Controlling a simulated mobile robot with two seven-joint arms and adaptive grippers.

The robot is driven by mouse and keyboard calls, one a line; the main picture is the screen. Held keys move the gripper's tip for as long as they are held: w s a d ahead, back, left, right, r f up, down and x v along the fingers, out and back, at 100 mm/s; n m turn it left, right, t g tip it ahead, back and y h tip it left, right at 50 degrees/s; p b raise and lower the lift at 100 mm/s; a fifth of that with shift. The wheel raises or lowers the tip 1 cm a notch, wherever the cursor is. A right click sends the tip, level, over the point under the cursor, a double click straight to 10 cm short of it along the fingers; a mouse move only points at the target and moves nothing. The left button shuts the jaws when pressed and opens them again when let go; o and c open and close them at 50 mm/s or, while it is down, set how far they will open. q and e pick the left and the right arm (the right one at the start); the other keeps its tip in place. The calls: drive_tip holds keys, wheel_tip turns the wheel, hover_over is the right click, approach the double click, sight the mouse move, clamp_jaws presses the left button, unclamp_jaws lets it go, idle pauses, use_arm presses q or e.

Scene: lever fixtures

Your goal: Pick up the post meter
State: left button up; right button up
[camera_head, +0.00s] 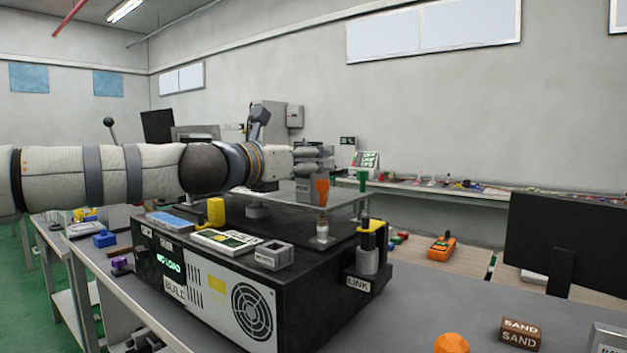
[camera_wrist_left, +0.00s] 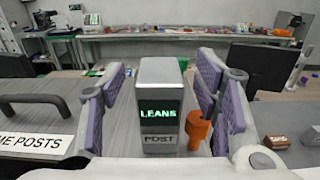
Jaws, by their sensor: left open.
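The post meter (camera_wrist_left: 160,97) is an upright grey box with a lit green display reading LEANS and a POST label. In the left wrist view it stands between the two purple-padded fingers of my open left gripper (camera_wrist_left: 160,78), with gaps visible on both sides. In the head view my left gripper (camera_head: 322,160) reaches in from the left over the black console (camera_head: 315,295). A grey labelled box below the fingers, probably the meter (camera_head: 306,190), is partly hidden there. My right gripper is not in view.
An orange-topped lever (camera_head: 322,190) stands close by; its orange part (camera_wrist_left: 197,132) is beside the right finger. A yellow-and-black lever (camera_head: 370,240) stands at the console's right end. A black handle (camera_wrist_left: 45,103) is at left.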

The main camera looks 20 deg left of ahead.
use_arm(q)
drive_tip(key=shift+w+d+f, duration=0.1)
drive_tip(key=shift+w, duration=0.15)
drive_tip(key=shift+s, duration=0.1)
drive_tip(key=shift+c, duration=0.6)
clamp_jaws()
drive_tip(key=shift+r, duration=0.2)
